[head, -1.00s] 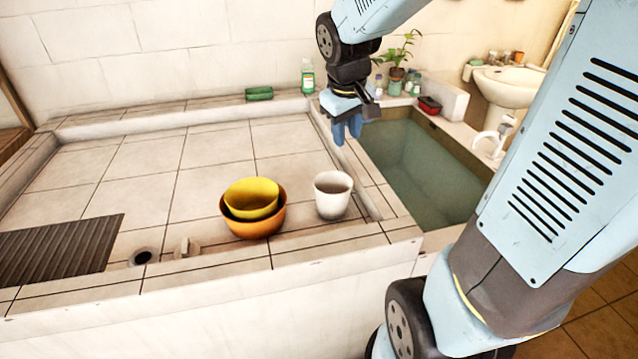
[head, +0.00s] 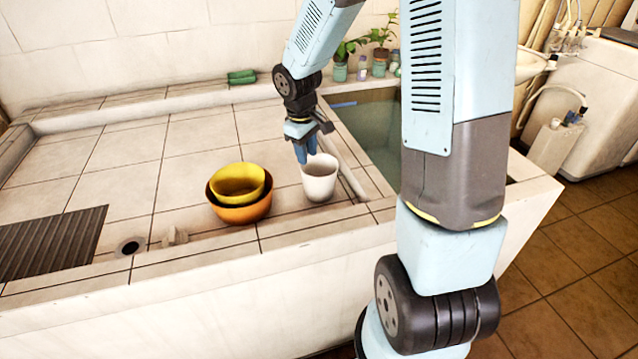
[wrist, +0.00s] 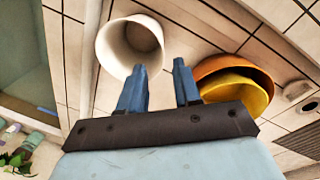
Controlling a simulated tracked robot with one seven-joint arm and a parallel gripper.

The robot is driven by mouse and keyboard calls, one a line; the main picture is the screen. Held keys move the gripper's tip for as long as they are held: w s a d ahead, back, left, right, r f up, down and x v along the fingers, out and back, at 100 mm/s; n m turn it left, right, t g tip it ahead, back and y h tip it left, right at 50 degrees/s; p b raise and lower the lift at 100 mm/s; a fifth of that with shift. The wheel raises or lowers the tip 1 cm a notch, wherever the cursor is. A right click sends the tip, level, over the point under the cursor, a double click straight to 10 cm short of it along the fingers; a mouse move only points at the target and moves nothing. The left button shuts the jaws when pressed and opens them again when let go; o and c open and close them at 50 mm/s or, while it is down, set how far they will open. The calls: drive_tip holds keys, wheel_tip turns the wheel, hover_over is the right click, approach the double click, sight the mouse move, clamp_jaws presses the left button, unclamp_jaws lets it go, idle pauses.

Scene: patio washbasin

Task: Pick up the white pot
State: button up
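The white pot (head: 319,180) stands upright on the tiled counter, near its right end by the water basin. My gripper (head: 306,155) points down at the pot's back left rim in the head view, its blue fingers apart. In the wrist view the pot (wrist: 128,47) is upper left of the fingers. There my gripper (wrist: 160,80) is open with nothing between the fingers, and the left fingertip overlaps the pot's rim in the picture. I cannot tell whether it touches.
A yellow bowl (head: 238,181) sits in an orange bowl (head: 243,212) just left of the pot; both also show right of the fingers in the wrist view. A grey ribbed mat (head: 50,244) lies at left. The counter's back left is clear.

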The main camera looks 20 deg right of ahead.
sight(309, 177)
drive_tip(key=shift+w+d+f, duration=0.15)
drive_tip(key=shift+f, duration=1.7)
drive_tip(key=shift+w+d+f, duration=0.1)
drive_tip(key=shift+w+f, duration=0.1)
drive_tip(key=shift+f, duration=1.65)
drive_tip(key=shift+w+d+f, duration=0.15)
drive_tip(key=shift+f, duration=1.7)
drive_tip(key=shift+c, duration=0.3)
clamp_jaws()
